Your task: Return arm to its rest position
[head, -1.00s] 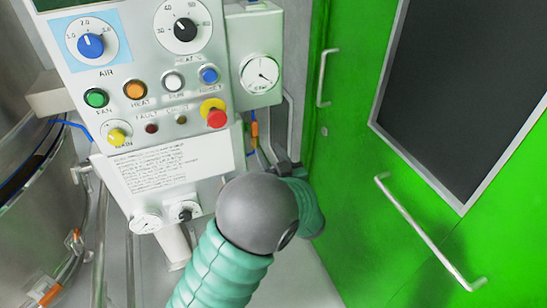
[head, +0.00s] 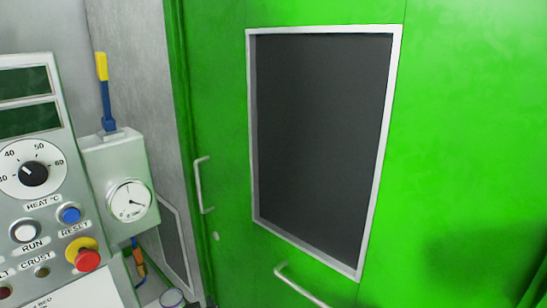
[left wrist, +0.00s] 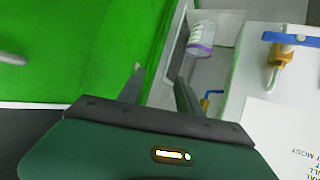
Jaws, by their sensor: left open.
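My left gripper (left wrist: 159,74) shows in the left wrist view, its two dark fingers apart with nothing between them. Behind and around the fingers are the green door and a grey-white strip beside it. No gripper or arm is visible in the head view. My right gripper is in neither current view.
The control panel (head: 25,215) stands at the left, with a gauge box (head: 116,165) beside it. A green door (head: 450,150) with a dark window (head: 320,130) and handles (head: 300,287) fills the right. A purple-rimmed container (left wrist: 200,42) and blue-handled valve (left wrist: 290,40) show in the wrist view.

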